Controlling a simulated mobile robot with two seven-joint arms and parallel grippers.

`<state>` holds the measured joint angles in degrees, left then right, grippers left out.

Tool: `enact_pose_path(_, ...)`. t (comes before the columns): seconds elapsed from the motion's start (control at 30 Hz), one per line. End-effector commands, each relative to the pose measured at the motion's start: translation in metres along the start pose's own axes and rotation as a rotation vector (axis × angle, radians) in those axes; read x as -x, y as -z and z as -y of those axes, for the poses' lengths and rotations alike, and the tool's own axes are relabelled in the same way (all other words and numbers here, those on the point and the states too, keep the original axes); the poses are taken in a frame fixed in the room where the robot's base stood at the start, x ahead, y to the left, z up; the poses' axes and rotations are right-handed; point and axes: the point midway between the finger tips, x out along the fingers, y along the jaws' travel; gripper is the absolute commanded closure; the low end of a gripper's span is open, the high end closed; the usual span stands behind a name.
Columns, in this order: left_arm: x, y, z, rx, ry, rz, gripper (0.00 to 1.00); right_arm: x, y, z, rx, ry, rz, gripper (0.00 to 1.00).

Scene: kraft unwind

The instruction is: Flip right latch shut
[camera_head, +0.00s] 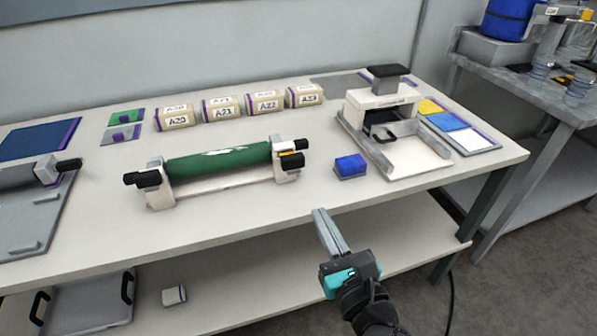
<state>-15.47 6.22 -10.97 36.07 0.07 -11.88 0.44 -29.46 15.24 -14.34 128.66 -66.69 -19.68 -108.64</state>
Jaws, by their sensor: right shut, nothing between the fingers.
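A stand with white end supports holds a green roll (220,160) lying across it. The stand's right support (281,172) carries black parts. One black part, likely the right latch (291,161), sits at its top with a bit of yellow beside it. A black knob (301,144) sticks out just behind it. I cannot tell whether the latch is open or closed. The left support (158,190) has similar black parts. My right gripper (319,212) is shut and empty, its fingers together. It is in front of and below the right support, near the table's front edge, apart from the stand. My left gripper is not in view.
A blue block (350,166) lies right of the stand. A white press-like device (382,108) stands further right. A grey fixture (35,200) is at the left. The tabletop in front of the stand is clear.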

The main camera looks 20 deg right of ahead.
Motion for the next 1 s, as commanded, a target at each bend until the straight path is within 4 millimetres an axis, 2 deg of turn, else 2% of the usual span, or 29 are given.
enact_pose_path(0.33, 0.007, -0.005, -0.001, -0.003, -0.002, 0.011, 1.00, -0.045, -0.001, 0.000, 0.001, 0.000, 0.001, 1.00)
enact_pose_path(0.7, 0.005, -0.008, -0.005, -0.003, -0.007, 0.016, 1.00, -0.098, 0.000, 0.000, -0.001, 0.000, 0.001, 1.00)
enact_pose_path(1.0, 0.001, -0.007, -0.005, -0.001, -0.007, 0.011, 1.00, -0.127, 0.000, 0.000, -0.001, 0.000, 0.000, 1.00)
